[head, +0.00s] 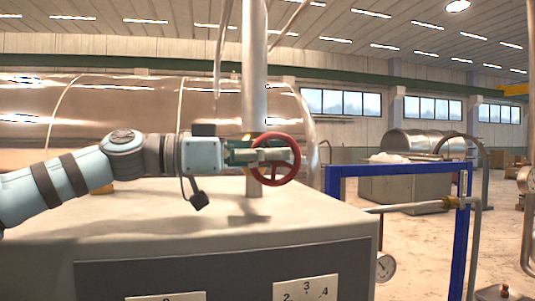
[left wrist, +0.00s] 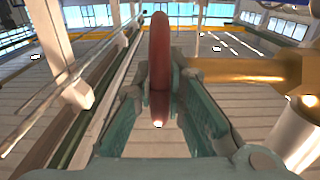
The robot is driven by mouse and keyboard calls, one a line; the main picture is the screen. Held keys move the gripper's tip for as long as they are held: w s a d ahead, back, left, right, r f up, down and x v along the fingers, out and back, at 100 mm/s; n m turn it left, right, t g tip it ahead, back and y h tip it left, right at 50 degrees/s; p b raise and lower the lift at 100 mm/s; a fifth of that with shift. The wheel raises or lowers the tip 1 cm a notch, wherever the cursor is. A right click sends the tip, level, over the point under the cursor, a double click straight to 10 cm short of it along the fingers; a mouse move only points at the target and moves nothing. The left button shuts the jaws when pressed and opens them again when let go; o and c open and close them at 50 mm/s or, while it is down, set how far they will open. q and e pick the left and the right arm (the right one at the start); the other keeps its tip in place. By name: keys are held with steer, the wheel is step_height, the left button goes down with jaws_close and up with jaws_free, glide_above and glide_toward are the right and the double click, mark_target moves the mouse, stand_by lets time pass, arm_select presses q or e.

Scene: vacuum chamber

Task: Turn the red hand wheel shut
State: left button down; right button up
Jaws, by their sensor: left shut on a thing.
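The red hand wheel (head: 276,180) is mounted near the upright metal pipe (head: 254,95) above the grey cabinet, in the middle of the head view. My left gripper (head: 285,157) reaches in from the left and is shut on the wheel's rim. In the left wrist view the wheel's rim (left wrist: 160,55) stands edge-on between the two fingers of the left gripper (left wrist: 160,92). A brass valve stem (left wrist: 245,70) shows to its right there. The right gripper is in neither view.
The grey cabinet top (head: 140,215) lies below my left arm. A blue frame (head: 335,190) with a pipe and a pressure gauge (head: 385,267) stands to the right. A large shiny tank (head: 120,105) fills the back left. Open floor shows at the right.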

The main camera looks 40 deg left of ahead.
arm_select(q)
steer(key=shift+a+r, duration=0.1)
steer(key=shift+r, duration=0.05)
stand_by(0.5)
steer(key=c, duration=1.9)
jaws_free()
steer(key=shift+o, duration=1.3)
steer(key=shift+w, duration=0.2)
steer(key=shift+w+d, duration=0.2)
steer(key=shift+d, duration=0.15)
steer(key=shift+s+a, duration=0.1)
steer(key=shift+a, duration=0.05)
steer(key=r, duration=0.9)
steer(key=shift+d+r, duration=0.3)
steer(key=shift+r, duration=0.05)
steer(key=shift+a, duration=0.1)
